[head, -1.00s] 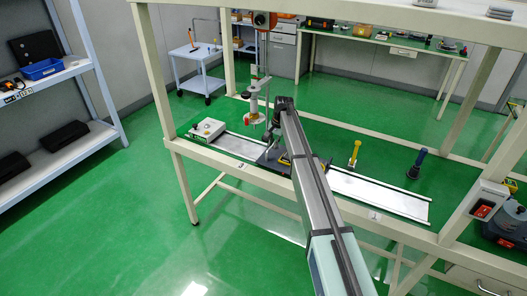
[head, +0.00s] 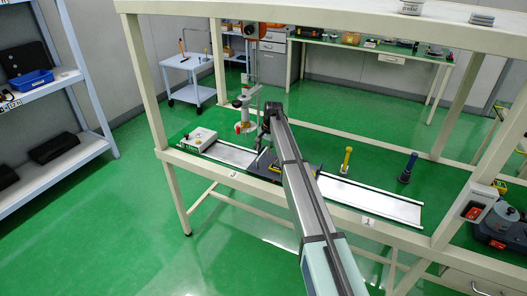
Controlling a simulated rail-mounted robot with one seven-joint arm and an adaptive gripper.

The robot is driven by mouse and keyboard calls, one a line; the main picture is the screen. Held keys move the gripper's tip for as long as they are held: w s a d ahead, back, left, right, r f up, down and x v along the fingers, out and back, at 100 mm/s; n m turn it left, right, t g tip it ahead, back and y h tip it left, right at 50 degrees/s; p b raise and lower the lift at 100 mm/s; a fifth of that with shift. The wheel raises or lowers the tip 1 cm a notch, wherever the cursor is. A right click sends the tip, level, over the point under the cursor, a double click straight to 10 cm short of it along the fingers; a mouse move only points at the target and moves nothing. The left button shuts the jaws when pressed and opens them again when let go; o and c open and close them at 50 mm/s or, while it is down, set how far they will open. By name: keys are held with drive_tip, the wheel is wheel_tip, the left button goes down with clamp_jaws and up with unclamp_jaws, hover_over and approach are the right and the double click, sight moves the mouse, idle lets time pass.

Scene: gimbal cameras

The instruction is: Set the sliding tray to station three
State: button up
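The sliding tray (head: 261,163) is a dark plate on a pale rail (head: 375,202) that runs along the bench. A label reading 3 (head: 233,175) is on the bench's front edge, a little left of the tray. A label that looks like 1 (head: 367,221) is farther right. My arm crosses in front and hides the tray's middle. My gripper (head: 263,142) points down at the tray's left part, by a small yellow part. Its fingers are too small and dark to tell open from shut, or whether they touch the tray.
A white control box (head: 199,138) stands at the rail's left end. A red and white upright device (head: 243,105) stands behind the tray. A yellow-handled tool (head: 346,159) and a blue-handled tool (head: 408,167) stand behind the rail. The rail's right part is clear.

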wheel_tip(320, 180, up, 11)
drive_tip(key=s+d, duration=0.1)
drive_tip(key=shift+d+f, duration=0.2)
drive_tip(key=shift+d, duration=0.2)
